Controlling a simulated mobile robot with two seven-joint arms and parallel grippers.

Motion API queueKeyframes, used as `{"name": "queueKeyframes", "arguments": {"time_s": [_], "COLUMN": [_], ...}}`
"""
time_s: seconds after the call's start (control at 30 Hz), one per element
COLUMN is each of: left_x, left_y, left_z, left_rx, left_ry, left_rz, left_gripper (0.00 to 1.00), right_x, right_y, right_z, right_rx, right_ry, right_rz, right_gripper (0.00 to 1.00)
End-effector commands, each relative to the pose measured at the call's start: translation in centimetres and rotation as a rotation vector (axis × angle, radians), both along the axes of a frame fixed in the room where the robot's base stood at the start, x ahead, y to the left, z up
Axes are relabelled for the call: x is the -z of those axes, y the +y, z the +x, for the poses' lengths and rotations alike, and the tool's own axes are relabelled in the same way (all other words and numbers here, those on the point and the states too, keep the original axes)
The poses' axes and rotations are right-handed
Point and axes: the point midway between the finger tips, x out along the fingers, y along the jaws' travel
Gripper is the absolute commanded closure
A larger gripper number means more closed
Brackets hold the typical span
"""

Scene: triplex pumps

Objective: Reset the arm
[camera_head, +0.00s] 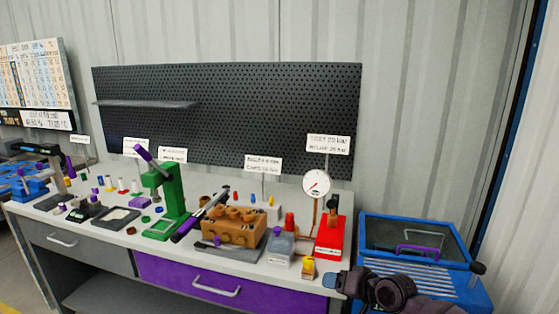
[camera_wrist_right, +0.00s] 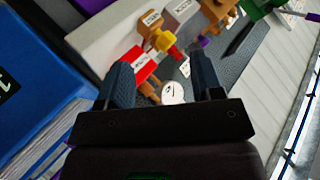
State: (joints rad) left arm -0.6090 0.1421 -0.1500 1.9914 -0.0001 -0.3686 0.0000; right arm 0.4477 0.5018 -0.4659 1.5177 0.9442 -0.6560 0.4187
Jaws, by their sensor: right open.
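My right gripper (camera_head: 335,279) reaches in from the lower right of the head view, just off the bench's front right corner. In the right wrist view my right gripper (camera_wrist_right: 162,80) has its two blue-grey fingers spread apart, with nothing held between them. Beyond the fingers the red gauge stand and a yellow and red fitting (camera_wrist_right: 162,40) show on the bench, apart from the fingers as far as I can tell. My left gripper is in neither view.
The bench (camera_head: 110,235) holds a green press (camera_head: 165,195), a brown pump block (camera_head: 235,228) with a long dark tool beside it, and a red stand (camera_head: 330,238) with a dial gauge (camera_head: 316,184). A blue bin (camera_head: 415,230) stands right, close to my arm.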

Motion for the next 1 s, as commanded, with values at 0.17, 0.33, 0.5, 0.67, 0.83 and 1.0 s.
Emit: {"name": "queueKeyframes", "arguments": {"time_s": [0.17,0.33,0.5,0.67,0.83,1.0], "left_x": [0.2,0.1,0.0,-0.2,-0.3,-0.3], "left_y": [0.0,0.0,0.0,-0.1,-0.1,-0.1], "left_z": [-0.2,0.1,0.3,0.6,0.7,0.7], "left_rx": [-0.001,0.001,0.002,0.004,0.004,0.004], "left_ry": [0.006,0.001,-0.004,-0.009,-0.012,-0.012], "left_rz": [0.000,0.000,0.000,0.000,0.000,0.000], "left_gripper": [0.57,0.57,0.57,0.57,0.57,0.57], "right_x": [1.1,2.1,3.4,5.3,8.3,12.0], "right_y": [-0.8,-2.7,-5.3,-8.0,-10.5,-12.1], "right_z": [-3.5,-7.7,-12.4,-17.5,-23.7,-29.6], "right_rx": [-0.008,0.028,0.088,0.157,0.221,0.256], "right_ry": [-0.290,-0.484,-0.570,-0.552,-0.445,-0.310], "right_rz": [-0.205,-0.401,-0.564,-0.660,-0.708,-0.708], "right_gripper": [0.40,0.40,0.40,0.40,0.40,0.40]}}
